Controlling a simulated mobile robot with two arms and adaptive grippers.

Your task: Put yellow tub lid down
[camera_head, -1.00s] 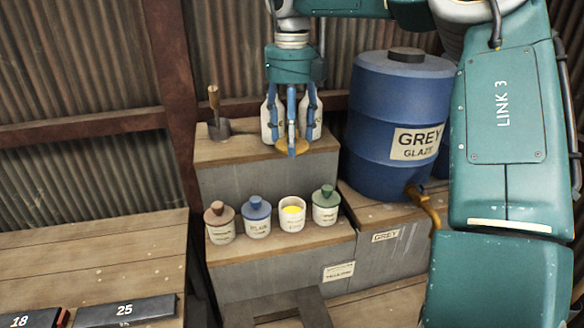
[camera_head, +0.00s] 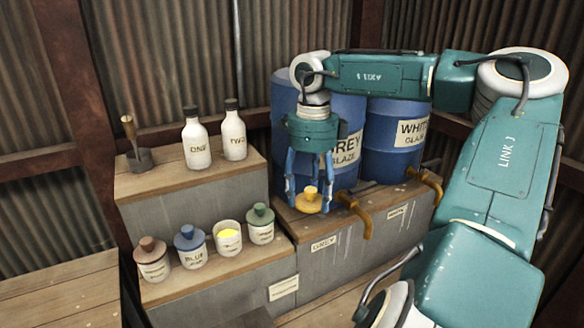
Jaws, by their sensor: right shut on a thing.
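The yellow tub lid (camera_head: 310,201), with a knob on top, is between the blue fingers of my right gripper (camera_head: 310,197), which is shut on it. The lid is at or just above the wooden top of the block in front of the grey glaze barrel; I cannot tell if it touches. The open yellow tub (camera_head: 229,238), showing yellow inside, stands on the lower step at the left, between the blue-lidded tub (camera_head: 190,247) and the green-lidded tub (camera_head: 261,224). My left gripper is not in view.
The grey glaze barrel (camera_head: 347,158) and white glaze barrel (camera_head: 396,135) stand behind, with orange taps (camera_head: 354,213) jutting forward. Two white bottles (camera_head: 196,142) and a handled tool (camera_head: 137,150) stand on the upper step. A brown-lidded tub (camera_head: 153,260) stands at the row's left end.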

